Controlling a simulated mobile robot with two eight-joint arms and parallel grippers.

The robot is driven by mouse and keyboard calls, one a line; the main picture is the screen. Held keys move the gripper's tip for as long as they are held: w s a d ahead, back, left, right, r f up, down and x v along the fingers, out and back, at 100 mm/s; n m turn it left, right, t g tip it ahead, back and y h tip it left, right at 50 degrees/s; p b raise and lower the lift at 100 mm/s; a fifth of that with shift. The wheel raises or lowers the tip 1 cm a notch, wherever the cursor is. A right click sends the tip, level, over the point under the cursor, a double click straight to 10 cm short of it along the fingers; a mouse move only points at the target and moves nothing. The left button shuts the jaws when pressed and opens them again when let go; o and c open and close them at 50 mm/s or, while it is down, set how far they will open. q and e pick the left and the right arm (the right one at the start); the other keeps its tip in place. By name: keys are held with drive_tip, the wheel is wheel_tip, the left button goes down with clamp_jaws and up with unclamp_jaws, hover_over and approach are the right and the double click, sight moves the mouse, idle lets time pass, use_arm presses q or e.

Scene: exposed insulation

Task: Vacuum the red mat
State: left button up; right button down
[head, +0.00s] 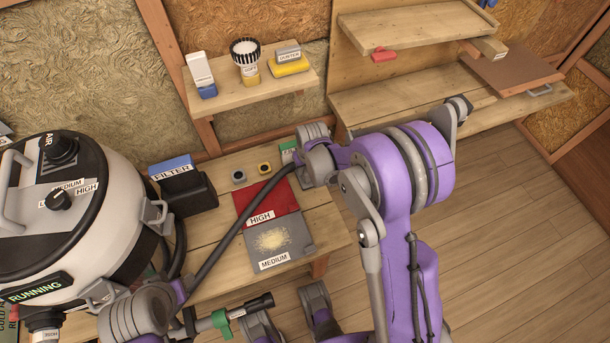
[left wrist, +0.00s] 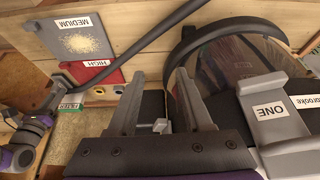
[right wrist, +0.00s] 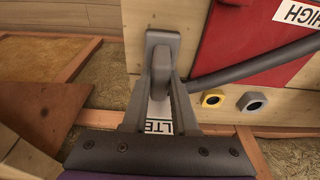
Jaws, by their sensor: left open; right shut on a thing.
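The red mat (head: 280,196), labelled HIGH, lies on the low wooden bench with no debris visible on it. The vacuum (head: 95,240) stands at the left; its sign reads RUNNING and its dial (head: 58,200) is beside HIGH. My right gripper (right wrist: 160,88) is shut on the grey vacuum nozzle (right wrist: 162,45), beside the red mat (right wrist: 245,40) rather than over it. The dark hose (head: 222,246) runs from there past the mats. My left gripper (left wrist: 160,76) is open and empty near the vacuum body; its fingertips are unclear in the head view.
A grey mat (head: 293,232) labelled MEDIUM, with a yellow dust pile, adjoins the red mat. A blue filter box (head: 172,167), a green labelled item (head: 288,150) and two small rings stand behind. A shelf (head: 245,92) hangs above. The floor at right is clear.

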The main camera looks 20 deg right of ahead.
drive_tip(key=shift+r+p, duration=1.75)
drive_tip(key=shift+r, duration=1.15)
